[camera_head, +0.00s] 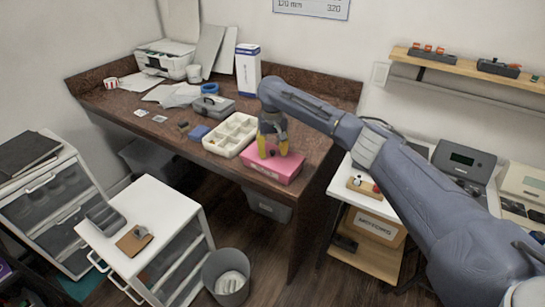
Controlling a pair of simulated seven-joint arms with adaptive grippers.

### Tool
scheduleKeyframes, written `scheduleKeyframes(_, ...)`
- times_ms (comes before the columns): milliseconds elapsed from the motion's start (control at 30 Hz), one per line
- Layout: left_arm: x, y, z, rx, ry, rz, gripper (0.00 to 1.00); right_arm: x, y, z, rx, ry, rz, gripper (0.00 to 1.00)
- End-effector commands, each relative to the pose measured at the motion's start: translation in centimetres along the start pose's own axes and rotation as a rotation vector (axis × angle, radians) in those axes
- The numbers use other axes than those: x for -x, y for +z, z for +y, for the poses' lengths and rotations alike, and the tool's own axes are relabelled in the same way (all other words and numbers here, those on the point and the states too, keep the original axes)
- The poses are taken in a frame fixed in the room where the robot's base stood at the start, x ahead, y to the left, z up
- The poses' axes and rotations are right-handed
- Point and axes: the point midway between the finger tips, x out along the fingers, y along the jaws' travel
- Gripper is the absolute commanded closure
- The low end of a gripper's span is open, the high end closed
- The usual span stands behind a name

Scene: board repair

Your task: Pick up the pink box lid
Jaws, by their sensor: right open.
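The pink box (285,169) with its pink lid (268,164) sits near the front right edge of the brown desk (162,125). A small dark knob or opening shows on its top. My right gripper (272,150) comes down over the box from the right, with its yellow fingers pointing down and open. The fingertips are at or just above the lid; I cannot tell whether they touch it. The gripper and arm hide part of the lid's far side. My left gripper is not in view.
A cream compartment tray (231,134) stands just left of the pink box. A grey toolbox (214,107), a blue and white carton (248,70) and a printer (165,58) stand farther back. A grey bin (226,277) and white drawer cabinet (170,205) are on the floor in front.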

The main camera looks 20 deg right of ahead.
Motion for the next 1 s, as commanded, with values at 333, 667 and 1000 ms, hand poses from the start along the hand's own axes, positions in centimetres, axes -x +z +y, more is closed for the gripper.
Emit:
scheduleKeyframes(333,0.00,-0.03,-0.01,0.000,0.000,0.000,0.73,-0.70,-0.01,-0.01,-0.001,-0.001,0.000,0.54)
scheduleKeyframes(667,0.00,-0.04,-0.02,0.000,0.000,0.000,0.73,-0.68,-0.01,0.00,-0.001,-0.001,0.000,0.84)
scheduleKeyframes(1000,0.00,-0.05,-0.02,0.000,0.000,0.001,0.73,-0.67,-0.01,0.01,-0.001,-0.001,0.001,1.00)
